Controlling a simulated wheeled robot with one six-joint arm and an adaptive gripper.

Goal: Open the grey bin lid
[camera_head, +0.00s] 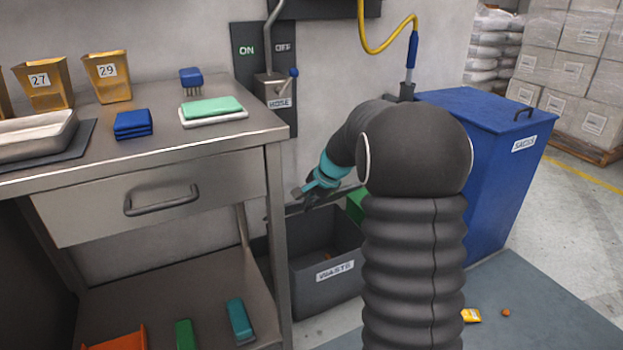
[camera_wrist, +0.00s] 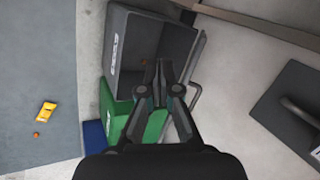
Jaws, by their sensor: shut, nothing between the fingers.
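The grey bin (camera_head: 325,285), labelled WASTE, stands on the floor right of the steel bench. Its top is open and I see into its dark inside, where a small brownish bit lies. The bin also shows in the wrist view (camera_wrist: 119,75). Its grey lid (camera_wrist: 196,65) seems to stand raised along the back edge, seen nearly edge-on, with a bar handle beside it. My gripper (camera_head: 303,194) is shut and empty above the bin. In the wrist view my gripper's fingertips (camera_wrist: 160,72) lie over the bin opening; contact with the lid cannot be told.
The steel bench (camera_head: 165,163) with a drawer and lower shelf stands close on the left. A tall blue bin (camera_head: 500,180) stands to the right. A green container (camera_wrist: 152,125) is beside the grey bin. A yellow packet (camera_head: 471,315) lies on the floor mat.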

